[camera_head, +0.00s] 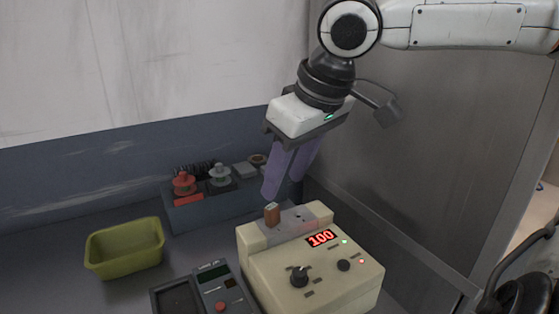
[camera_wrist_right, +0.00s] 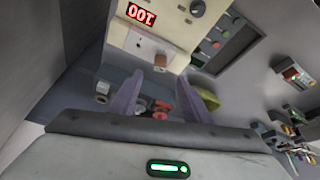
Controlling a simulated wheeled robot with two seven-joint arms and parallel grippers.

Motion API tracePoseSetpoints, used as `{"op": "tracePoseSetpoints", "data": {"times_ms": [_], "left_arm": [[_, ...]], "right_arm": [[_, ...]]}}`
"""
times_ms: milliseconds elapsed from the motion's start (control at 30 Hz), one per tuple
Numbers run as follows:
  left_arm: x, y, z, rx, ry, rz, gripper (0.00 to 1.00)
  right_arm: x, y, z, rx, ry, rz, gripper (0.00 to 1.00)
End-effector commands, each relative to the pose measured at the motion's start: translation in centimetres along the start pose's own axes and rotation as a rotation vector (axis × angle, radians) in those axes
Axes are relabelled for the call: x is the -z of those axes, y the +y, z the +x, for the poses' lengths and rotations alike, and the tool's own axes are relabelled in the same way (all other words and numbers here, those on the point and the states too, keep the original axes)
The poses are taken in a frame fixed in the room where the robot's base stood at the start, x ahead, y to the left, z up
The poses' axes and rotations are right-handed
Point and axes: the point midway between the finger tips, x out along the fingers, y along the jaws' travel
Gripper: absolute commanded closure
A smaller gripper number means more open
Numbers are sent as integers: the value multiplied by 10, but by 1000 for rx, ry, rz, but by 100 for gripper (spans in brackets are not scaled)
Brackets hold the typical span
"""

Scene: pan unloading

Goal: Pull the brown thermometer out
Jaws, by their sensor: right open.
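The brown thermometer (camera_head: 272,214) stands upright in the top plate of a beige block unit (camera_head: 317,281), near its back left. Only its brown upper part shows above the plate. My right gripper (camera_head: 284,190) hangs tilted just above and behind the thermometer, with its two purple fingers pointing down. The fingers are apart and appear to hold nothing. My left gripper is not in view.
The unit has a red "100" display (camera_head: 320,238) and knobs. A rack (camera_head: 198,213) with red and grey pieces stands behind it. A yellow-green bin (camera_head: 124,248) sits at left, and a dark meter (camera_head: 217,288) is in front. A grey wall panel (camera_head: 420,150) rises at right.

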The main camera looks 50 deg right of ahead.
Motion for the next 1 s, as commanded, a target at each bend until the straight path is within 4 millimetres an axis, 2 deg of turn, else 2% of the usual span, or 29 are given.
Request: {"op": "tracePoseSetpoints", "data": {"times_ms": [33,200,400,567,833,1000], "left_arm": [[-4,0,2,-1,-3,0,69],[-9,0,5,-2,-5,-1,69],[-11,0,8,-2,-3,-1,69],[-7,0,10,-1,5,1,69],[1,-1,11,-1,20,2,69],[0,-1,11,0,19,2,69]], "right_arm": [[-2,0,12,-2,-5,0,56],[-2,0,43,-1,-5,0,56],[-1,0,69,-2,-3,1,56],[0,0,77,-1,-1,1,56],[0,0,78,0,1,1,56],[0,0,78,0,0,1,83]]}}
